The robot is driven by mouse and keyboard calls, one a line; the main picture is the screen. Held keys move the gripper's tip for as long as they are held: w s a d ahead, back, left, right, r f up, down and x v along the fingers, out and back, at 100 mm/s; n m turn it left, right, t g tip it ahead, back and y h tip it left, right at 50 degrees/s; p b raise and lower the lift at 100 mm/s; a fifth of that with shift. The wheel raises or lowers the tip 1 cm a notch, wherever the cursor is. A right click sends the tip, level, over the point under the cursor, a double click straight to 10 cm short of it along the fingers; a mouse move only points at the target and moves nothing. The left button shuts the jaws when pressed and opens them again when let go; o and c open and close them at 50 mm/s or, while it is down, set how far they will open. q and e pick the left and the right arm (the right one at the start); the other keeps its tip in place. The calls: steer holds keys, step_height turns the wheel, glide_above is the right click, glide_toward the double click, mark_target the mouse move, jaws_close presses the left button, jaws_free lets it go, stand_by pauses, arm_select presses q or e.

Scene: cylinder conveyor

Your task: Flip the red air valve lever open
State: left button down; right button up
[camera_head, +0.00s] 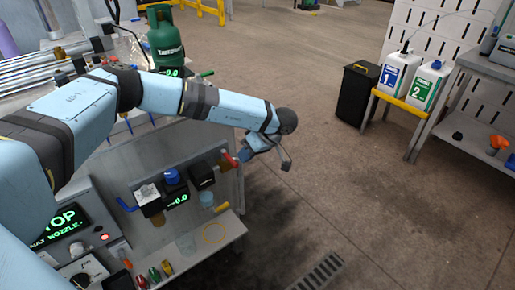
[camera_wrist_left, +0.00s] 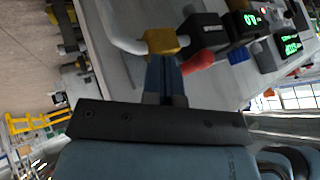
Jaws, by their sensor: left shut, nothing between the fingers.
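The red lever (camera_head: 230,160) of the air valve sits at the right end of the panel. Its brass body (camera_wrist_left: 162,42) shows in the wrist view, with the red lever (camera_wrist_left: 200,61) pointing to the right of it. My left gripper (camera_head: 243,154) is shut and empty, close beside the lever. In the wrist view the closed fingers (camera_wrist_left: 163,65) reach up to the brass body, with the lever just to their right. I cannot tell whether they touch it. My right gripper is not in view.
A black block (camera_head: 202,176), a blue knob (camera_head: 172,176) and a display reading 0.0 (camera_head: 178,198) sit left of the valve. A shelf (camera_head: 228,228) lies below. A green gas cylinder (camera_head: 165,42) stands behind my arm.

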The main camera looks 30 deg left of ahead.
arm_select(q)
steer(key=shift+s+a+r, duration=0.15)
steer(key=shift+s+a, duration=0.1)
steer(key=shift+s, duration=0.45)
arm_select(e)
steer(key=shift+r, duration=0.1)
arm_select(q)
steer(key=shift+s+m+t+p, duration=0.25)
steer(key=shift+m+t+p, duration=0.05)
steer(key=shift+m+p, duration=0.2)
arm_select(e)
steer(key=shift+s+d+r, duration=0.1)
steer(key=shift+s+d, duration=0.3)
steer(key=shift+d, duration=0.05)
